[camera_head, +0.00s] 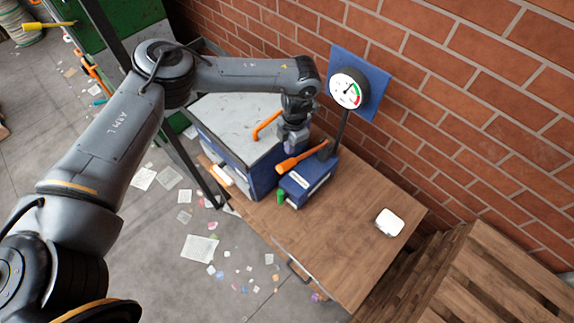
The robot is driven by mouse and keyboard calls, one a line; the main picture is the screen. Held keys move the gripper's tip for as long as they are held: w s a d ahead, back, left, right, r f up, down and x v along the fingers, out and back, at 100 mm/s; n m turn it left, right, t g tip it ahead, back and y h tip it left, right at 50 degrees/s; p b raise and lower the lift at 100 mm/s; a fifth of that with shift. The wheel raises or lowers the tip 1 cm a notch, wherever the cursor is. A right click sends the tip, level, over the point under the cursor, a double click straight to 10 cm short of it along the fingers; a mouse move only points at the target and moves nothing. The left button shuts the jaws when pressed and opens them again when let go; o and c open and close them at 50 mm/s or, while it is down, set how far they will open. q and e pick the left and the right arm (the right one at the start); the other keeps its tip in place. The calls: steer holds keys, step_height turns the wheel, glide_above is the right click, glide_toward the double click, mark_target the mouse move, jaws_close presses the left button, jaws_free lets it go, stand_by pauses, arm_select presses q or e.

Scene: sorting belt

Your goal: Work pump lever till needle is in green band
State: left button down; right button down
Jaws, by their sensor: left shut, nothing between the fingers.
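The pump is a blue box (308,184) with a white label on the wooden table. Its orange pump lever (300,160) reaches left from a dark pivot, lying fairly low above the box. My right gripper is out of view.
A blue and grey box (239,127) with an orange handle stands left of the pump. A white object (389,222) lies on the wooden table (335,245), with clear wood around it. A brick wall (470,95) closes off the back. Papers litter the floor.

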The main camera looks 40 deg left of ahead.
mark_target(289, 162)
arm_select(q)
steer(key=shift+f, duration=0.1)
steer(key=shift+s+f+b, duration=0.2)
steer(key=shift+f+b, duration=1.15)
steer(key=shift+f, duration=0.4)
steer(key=shift+s+f+b, duration=0.15)
steer(key=shift+f+b, duration=1.15)
steer(key=shift+f, duration=0.4)
steer(key=shift+f+b, duration=1.35)
steer(key=shift+f, duration=0.85)
